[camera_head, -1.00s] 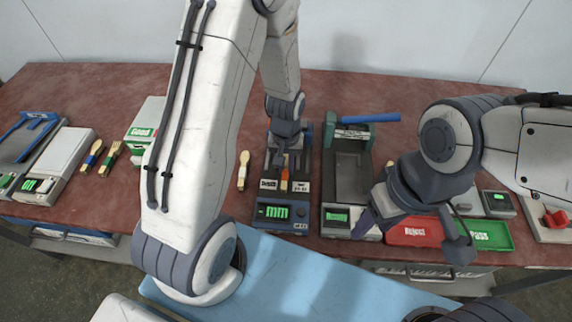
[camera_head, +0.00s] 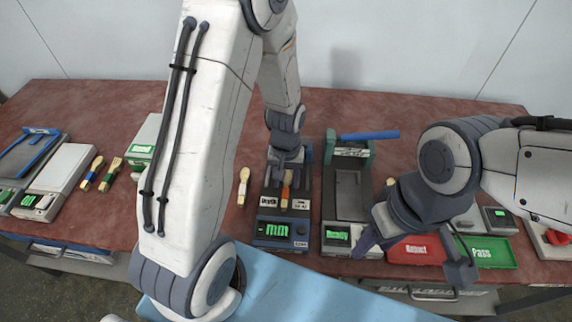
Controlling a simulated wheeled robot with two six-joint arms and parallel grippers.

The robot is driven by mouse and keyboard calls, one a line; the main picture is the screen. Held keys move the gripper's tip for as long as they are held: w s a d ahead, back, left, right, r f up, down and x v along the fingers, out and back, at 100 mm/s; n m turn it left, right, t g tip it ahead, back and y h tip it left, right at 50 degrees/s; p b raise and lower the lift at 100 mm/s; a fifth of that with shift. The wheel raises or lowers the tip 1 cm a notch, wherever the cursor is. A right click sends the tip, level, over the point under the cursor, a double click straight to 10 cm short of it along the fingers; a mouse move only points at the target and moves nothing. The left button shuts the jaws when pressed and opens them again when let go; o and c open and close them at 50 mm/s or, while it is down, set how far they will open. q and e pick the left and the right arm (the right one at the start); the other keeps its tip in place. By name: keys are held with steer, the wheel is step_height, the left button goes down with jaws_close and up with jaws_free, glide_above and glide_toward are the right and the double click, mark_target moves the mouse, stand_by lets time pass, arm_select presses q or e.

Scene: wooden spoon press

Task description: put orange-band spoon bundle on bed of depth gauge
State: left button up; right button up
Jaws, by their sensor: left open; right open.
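The depth gauge (camera_head: 286,246) is a dark blue-grey device with a green "mm" display, at the middle front of the table. The orange-band spoon bundle (camera_head: 285,196) stands out as a narrow orange strip on the gauge's bed, between two white labels; its far end is hidden by my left gripper. My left gripper (camera_head: 287,166) is open, pointing down just above and behind the bundle; whether it touches it is hard to tell. My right gripper (camera_head: 366,243) is open, near the front of the grey "Ready" device (camera_head: 348,195), its fingers partly hidden by its own wrist.
A pale wooden spoon (camera_head: 243,186) lies left of the gauge. Two banded bundles (camera_head: 92,174) (camera_head: 111,174) lie further left beside a white scale (camera_head: 60,170). A red Reject tray (camera_head: 417,250) and green Pass tray (camera_head: 492,252) are right. My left arm hides table left of centre.

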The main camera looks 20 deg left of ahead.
mark_target(286, 186)
arm_select(q)
step_height(286, 186, up, 10)
steer(key=s+d+r+m, duration=0.4)
steer(key=s+d+m, duration=0.1)
steer(key=s, duration=0.4)
steer(key=s+d+r+m+h, duration=0.1)
steer(key=s+d+r+m, duration=0.3)
steer(key=s+d, duration=0.3)
steer(key=shift+s+d+m, duration=0.25)
steer(key=shift+s+m, duration=0.55)
steer(key=shift+s, duration=0.3)
